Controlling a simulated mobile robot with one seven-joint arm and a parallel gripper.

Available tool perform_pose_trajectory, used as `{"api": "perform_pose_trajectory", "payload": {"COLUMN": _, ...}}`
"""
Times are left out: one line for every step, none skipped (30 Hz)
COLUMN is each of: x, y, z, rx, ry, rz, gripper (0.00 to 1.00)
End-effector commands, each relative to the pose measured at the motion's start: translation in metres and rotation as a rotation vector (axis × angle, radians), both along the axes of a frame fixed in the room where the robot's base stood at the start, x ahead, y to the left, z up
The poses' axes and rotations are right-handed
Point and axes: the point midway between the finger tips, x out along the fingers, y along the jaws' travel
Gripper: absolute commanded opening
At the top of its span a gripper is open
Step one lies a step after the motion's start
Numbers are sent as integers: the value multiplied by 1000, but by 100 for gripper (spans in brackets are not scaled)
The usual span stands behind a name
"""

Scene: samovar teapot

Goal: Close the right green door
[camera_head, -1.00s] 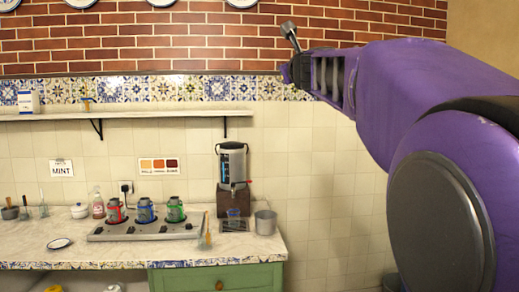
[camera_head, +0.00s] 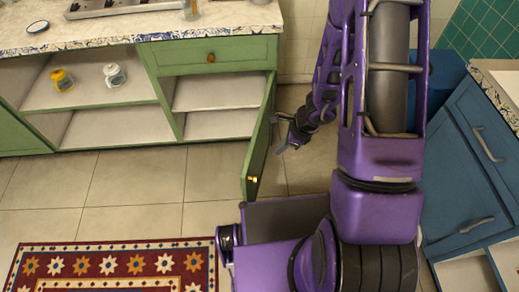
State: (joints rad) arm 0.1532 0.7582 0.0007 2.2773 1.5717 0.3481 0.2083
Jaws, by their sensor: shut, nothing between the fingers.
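The right green door (camera_head: 258,150) stands open in the head view, swung out from the right edge of the green cabinet. Its yellow knob (camera_head: 253,180) shows near the free edge. My gripper (camera_head: 281,149) is just right of the door, on its outer side, low in front of the cabinet. Its fingers are small in the picture and look shut and empty. I cannot tell whether it touches the door. The cabinet opening (camera_head: 214,106) behind the door shows an empty shelf.
A green drawer (camera_head: 208,56) is shut above the opening. Open shelves on the left hold a yellow mug (camera_head: 62,80) and a white mug (camera_head: 114,75). Blue cabinets (camera_head: 468,160) stand on the right. A patterned rug (camera_head: 110,262) lies at the lower left; tiled floor is clear before the cabinet.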

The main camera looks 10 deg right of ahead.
Motion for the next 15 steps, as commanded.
{"api": "perform_pose_trajectory", "payload": {"x": -10, "y": 4, "z": -4, "rx": 18, "ry": 17, "rz": 7, "gripper": 0}}
{"api": "perform_pose_trajectory", "payload": {"x": -13, "y": 6, "z": -6, "rx": 24, "ry": 22, "rz": 12, "gripper": 0}}
{"api": "perform_pose_trajectory", "payload": {"x": -16, "y": 8, "z": -9, "rx": 29, "ry": 26, "rz": 18, "gripper": 0}}
{"api": "perform_pose_trajectory", "payload": {"x": -17, "y": 10, "z": -11, "rx": 32, "ry": 28, "rz": 19, "gripper": 0}}
{"api": "perform_pose_trajectory", "payload": {"x": -17, "y": 11, "z": -13, "rx": 32, "ry": 29, "rz": 19, "gripper": 0}}
{"api": "perform_pose_trajectory", "payload": {"x": -17, "y": 12, "z": -18, "rx": 32, "ry": 29, "rz": 21, "gripper": 0}}
{"api": "perform_pose_trajectory", "payload": {"x": -16, "y": 13, "z": -22, "rx": 32, "ry": 28, "rz": 21, "gripper": 0}}
{"api": "perform_pose_trajectory", "payload": {"x": -16, "y": 15, "z": -26, "rx": 31, "ry": 29, "rz": 20, "gripper": 0}}
{"api": "perform_pose_trajectory", "payload": {"x": -15, "y": 17, "z": -33, "rx": 30, "ry": 30, "rz": 21, "gripper": 0}}
{"api": "perform_pose_trajectory", "payload": {"x": -15, "y": 19, "z": -39, "rx": 30, "ry": 30, "rz": 21, "gripper": 0}}
{"api": "perform_pose_trajectory", "payload": {"x": -13, "y": 21, "z": -45, "rx": 30, "ry": 29, "rz": 19, "gripper": 0}}
{"api": "perform_pose_trajectory", "payload": {"x": -12, "y": 24, "z": -53, "rx": 30, "ry": 30, "rz": 21, "gripper": 0}}
{"api": "perform_pose_trajectory", "payload": {"x": -12, "y": 27, "z": -60, "rx": 30, "ry": 30, "rz": 21, "gripper": 0}}
{"api": "perform_pose_trajectory", "payload": {"x": -11, "y": 29, "z": -66, "rx": 30, "ry": 30, "rz": 21, "gripper": 0}}
{"api": "perform_pose_trajectory", "payload": {"x": -10, "y": 32, "z": -74, "rx": 29, "ry": 30, "rz": 21, "gripper": 0}}
